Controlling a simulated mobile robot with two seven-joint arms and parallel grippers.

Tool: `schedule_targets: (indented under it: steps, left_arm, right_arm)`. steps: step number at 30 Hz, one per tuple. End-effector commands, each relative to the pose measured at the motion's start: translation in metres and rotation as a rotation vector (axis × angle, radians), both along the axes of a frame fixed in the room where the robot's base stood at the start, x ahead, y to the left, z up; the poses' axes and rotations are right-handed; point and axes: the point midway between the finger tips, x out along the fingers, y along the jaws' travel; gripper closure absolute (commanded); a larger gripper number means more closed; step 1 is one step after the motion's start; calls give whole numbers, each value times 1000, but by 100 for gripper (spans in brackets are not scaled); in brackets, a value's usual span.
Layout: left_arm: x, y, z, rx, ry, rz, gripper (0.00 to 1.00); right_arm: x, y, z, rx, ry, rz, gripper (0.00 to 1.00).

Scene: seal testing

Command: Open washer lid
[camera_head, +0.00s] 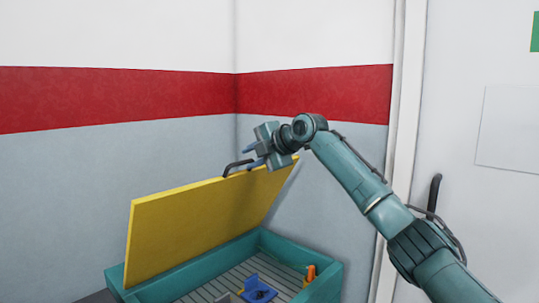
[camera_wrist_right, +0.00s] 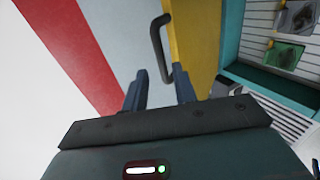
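The yellow washer lid (camera_head: 195,225) is raised and stands tilted above the teal washer box (camera_head: 262,245). Its black handle (camera_head: 237,168) is at the lid's upper edge. In the right wrist view the lid (camera_wrist_right: 190,40) shows edge-on to the right, with the curved handle (camera_wrist_right: 158,45) just beyond the fingers. My right gripper (camera_head: 250,157) is at the lid's top edge, close beside the handle. In the right wrist view its two fingers (camera_wrist_right: 160,88) are apart, with nothing clearly held between them. Whether a finger touches the handle or lid, I cannot tell. My left gripper is not in view.
Inside the washer, a blue part (camera_head: 257,289) and an orange part (camera_head: 310,272) sit on a slatted floor. Grey walls with a red stripe (camera_head: 310,95) stand behind. A white door with a dark handle (camera_head: 433,195) is to the right.

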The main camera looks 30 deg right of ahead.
Motion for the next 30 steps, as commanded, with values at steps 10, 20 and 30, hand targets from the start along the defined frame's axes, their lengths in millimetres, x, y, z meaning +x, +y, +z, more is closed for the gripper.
schedule_targets:
  steps: [10, 20, 30]
  left_arm:
    - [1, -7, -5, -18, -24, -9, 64]
    - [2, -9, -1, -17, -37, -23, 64]
    - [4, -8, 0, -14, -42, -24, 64]
  right_arm:
    - [-54, -20, 29, 0, -2, -1, 72]
    - [-63, -23, 35, 0, -1, 0, 72]
    - [-63, -22, 34, 0, 0, 1, 72]
